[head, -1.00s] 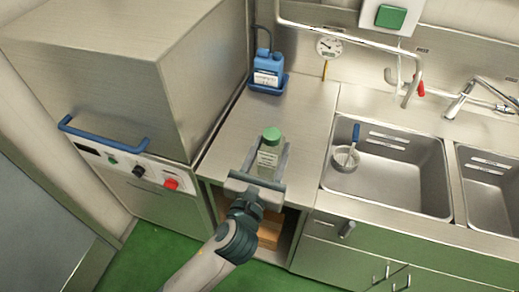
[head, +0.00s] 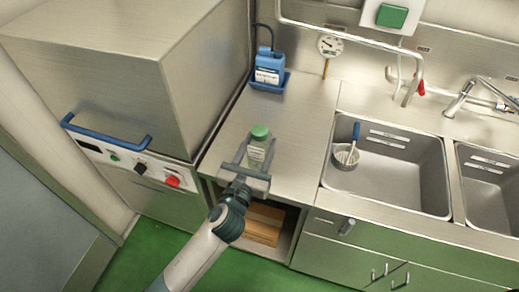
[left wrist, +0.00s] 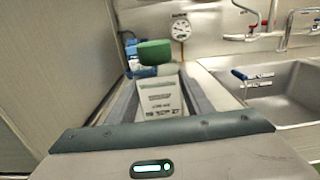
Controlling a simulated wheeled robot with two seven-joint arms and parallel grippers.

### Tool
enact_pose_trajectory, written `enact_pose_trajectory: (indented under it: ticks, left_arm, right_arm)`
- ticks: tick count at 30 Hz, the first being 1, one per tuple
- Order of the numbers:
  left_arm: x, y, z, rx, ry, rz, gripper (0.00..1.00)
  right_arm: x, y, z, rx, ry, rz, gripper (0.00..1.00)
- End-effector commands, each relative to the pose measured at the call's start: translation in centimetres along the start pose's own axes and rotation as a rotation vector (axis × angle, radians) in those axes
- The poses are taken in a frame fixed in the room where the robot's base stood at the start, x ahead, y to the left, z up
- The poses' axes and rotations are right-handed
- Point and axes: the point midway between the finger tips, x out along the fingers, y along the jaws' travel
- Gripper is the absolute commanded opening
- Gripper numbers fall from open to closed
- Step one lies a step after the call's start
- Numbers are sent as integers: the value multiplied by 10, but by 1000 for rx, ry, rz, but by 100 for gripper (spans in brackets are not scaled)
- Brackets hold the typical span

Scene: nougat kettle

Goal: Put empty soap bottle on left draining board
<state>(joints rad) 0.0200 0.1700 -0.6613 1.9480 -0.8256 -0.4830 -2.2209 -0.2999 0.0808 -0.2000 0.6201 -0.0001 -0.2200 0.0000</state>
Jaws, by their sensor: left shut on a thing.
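The soap bottle (head: 258,149) is pale and translucent with a green cap and a white label. It is upright over the steel left draining board (head: 297,131); I cannot tell whether its base touches the surface. My left gripper (head: 254,160) is shut on it, one finger on each side. In the left wrist view the bottle (left wrist: 160,95) stands between the two fingers (left wrist: 160,103), its label facing the camera. My right gripper is not in view.
A blue canister (head: 268,68) stands in a blue tray at the board's back. The sink (head: 400,178) on the right holds a blue-handled strainer (head: 346,154). A tall steel machine (head: 140,70) borders the board on the left. The board's middle and right are clear.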

Motion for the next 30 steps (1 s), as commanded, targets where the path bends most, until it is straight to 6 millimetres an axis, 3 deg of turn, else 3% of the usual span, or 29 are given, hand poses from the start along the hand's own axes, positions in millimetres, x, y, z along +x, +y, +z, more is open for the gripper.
enact_pose_trajectory:
  ticks: [6, 18, 19, 21, 30]
  left_arm:
    - [0, 0, -23, 1, 2, 0, 24]
    - [0, 0, -27, 2, 1, 0, 24]
    - [0, 0, -27, 1, 1, 0, 49]
    - [0, 0, -26, 1, 1, 0, 65]
    - [0, 0, -26, 1, 1, 0, 65]
  right_arm:
    - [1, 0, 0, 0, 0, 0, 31]
    - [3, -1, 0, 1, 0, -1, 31]
    - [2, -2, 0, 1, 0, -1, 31]
    - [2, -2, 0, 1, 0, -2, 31]
    - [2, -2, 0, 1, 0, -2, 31]
